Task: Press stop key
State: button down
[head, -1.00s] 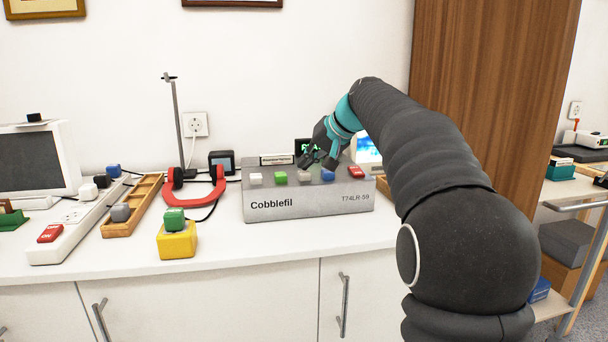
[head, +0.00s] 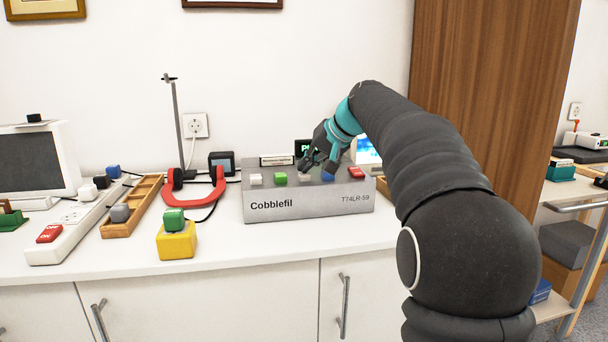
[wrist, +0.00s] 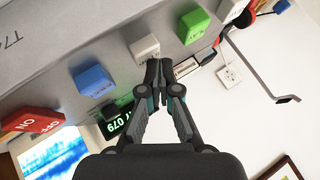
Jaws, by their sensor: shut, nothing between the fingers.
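The grey Cobblefil instrument (head: 300,203) stands on the counter with a row of keys along its top. From left these are a white key (head: 255,179), a green key (head: 280,178), a pale grey key (head: 305,177), a blue key (head: 327,176) and a red switch (head: 356,172). I cannot read which key says stop. My gripper (wrist: 158,64) is shut and empty, its fingertips at the pale grey key (wrist: 146,47). Whether they touch it is unclear. The blue key (wrist: 94,80) and green key (wrist: 193,25) lie on either side in the wrist view.
A small green display (wrist: 116,126) and a lit screen (wrist: 52,153) stand behind the instrument. A yellow box with a green button (head: 176,240), a red horseshoe piece (head: 192,200) and a power strip (head: 75,225) lie to the left. The counter front is clear.

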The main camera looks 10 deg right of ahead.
aim_at(307, 174)
jog(key=shift+f+b, duration=0.4)
jog(key=shift+f, duration=0.15)
dwell(0.4)
jog(key=shift+r, duration=0.2)
jog(key=shift+r+p, duration=1.1)
jog(key=shift+p, duration=0.15)
notch_tip(307, 174, up, 3)
jog(key=shift+f+p, duration=0.15)
jog(key=shift+p, duration=1.1)
jog(key=shift+r+p, duration=0.55)
jog(key=shift+r, duration=0.65)
jog(key=shift+s, duration=0.1)
